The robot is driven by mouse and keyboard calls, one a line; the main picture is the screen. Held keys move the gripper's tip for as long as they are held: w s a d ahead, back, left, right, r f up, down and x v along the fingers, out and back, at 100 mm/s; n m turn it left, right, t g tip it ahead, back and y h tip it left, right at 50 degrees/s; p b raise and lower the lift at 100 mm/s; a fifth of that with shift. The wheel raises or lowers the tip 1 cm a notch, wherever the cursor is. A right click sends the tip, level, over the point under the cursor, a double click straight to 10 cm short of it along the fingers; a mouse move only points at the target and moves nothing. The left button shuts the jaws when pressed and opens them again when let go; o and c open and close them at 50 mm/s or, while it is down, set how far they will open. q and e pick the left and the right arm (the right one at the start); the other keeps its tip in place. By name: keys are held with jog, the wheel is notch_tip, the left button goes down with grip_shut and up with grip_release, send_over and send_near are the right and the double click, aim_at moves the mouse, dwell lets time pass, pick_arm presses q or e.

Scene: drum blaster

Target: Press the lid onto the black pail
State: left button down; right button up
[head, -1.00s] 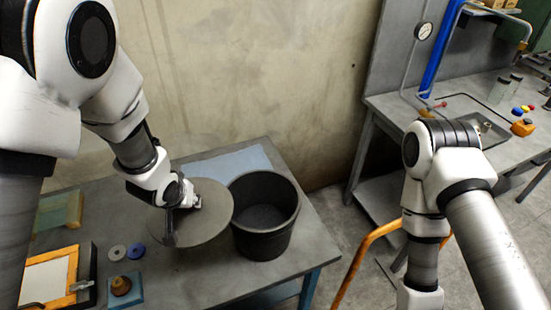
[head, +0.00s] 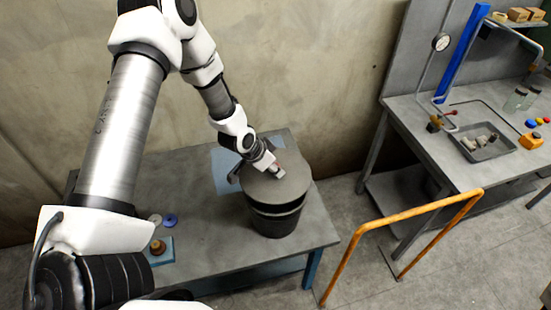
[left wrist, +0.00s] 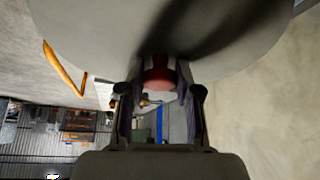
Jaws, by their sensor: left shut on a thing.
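The lid (head: 285,186) is a flat grey disc with a small red knob. In the head view it lies over the mouth of the black pail (head: 275,222), covering most of the opening. A dark band shows below the lid's front edge; I cannot tell whether the lid touches the rim all round. My left gripper (head: 270,167) is shut on the lid's knob. In the left wrist view the red knob (left wrist: 158,76) sits between the fingers, against the lid's face (left wrist: 90,35). The pail stands upright on the grey table. My right gripper is not in view.
The grey table (head: 215,235) has free room left of the pail. A blue sheet (head: 226,182) lies behind it, and a blue ring (head: 170,219) lies farther left. An orange rail (head: 420,211) stands at the right, before a workbench with a tray (head: 481,151).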

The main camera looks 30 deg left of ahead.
pick_arm(q)
notch_tip(320, 180, down, 4)
jog(key=b, duration=0.3)
jog(key=shift+w+d+f, duration=0.1)
jog(key=shift+w+f, duration=0.05)
jog(key=shift+f, duration=0.05)
jog(key=shift+f+b, duration=0.7)
jog(key=shift+b, duration=0.05)
jog(key=shift+f, duration=0.15)
dwell(1.4)
jog(key=c, duration=0.7)
grip_release()
